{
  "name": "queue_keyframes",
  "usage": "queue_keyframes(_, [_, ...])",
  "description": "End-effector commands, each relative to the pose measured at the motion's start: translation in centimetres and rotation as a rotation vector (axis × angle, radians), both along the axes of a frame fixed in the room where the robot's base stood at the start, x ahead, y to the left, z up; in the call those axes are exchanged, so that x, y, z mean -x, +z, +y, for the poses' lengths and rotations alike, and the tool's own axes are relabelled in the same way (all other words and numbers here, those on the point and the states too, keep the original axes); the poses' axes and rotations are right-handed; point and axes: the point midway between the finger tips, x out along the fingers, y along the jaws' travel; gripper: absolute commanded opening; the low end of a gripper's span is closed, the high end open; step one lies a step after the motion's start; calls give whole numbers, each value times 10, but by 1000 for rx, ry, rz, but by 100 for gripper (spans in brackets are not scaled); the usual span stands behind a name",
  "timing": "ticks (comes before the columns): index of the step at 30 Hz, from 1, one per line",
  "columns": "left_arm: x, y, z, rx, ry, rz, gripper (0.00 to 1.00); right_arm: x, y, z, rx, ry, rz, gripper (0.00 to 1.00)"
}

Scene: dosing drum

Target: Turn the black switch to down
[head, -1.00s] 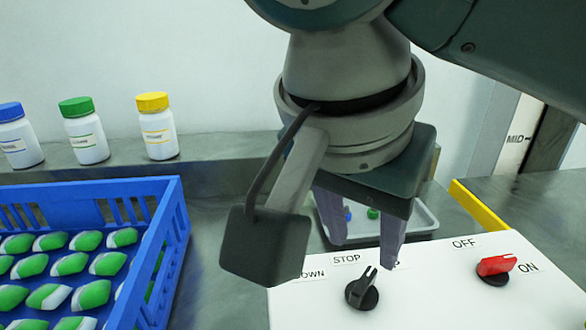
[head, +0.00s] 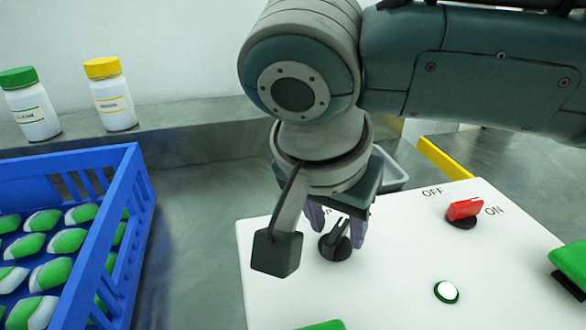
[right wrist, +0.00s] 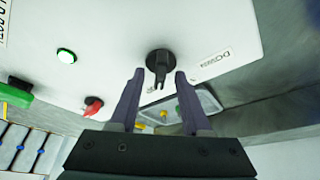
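The black switch (head: 335,248) is a round knob with a raised handle on the white panel (head: 390,275). Its handle points toward the back of the panel, slightly right, in the head view. My right gripper (head: 333,224) is open over the switch, its fingers on either side of the handle. In the right wrist view the switch (right wrist: 158,58) lies just ahead of the spread fingertips (right wrist: 160,74); contact is not clear. The DOWN label (right wrist: 212,62) reads beside the switch there. My wrist hides most of the switch's labels in the head view. My left gripper is out of view.
A red switch (head: 464,209) between OFF and ON stands at the panel's back right. A white button (head: 446,292) and green parts (head: 570,268) are nearer the front. A blue crate (head: 140,215) with green-and-white packs stands left. Bottles (head: 112,95) line the back ledge.

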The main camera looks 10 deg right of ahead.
Motion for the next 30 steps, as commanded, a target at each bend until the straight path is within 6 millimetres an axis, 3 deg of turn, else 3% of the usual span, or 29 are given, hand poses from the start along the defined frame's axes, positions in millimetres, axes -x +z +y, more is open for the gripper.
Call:
queue_keyframes(2, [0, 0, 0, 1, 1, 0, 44, 0, 0, 0, 0, 0, 0, 40])
queue_keyframes(12, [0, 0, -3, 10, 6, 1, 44, 0, 0, 0, 0, 0, 0, 1])
queue_keyframes(25, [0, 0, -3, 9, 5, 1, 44, 0, 1, 0, 1, 0, 1, 0])
queue_keyframes(30, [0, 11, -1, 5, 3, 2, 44, 1, 3, 0, 0, 16, 4, 0])
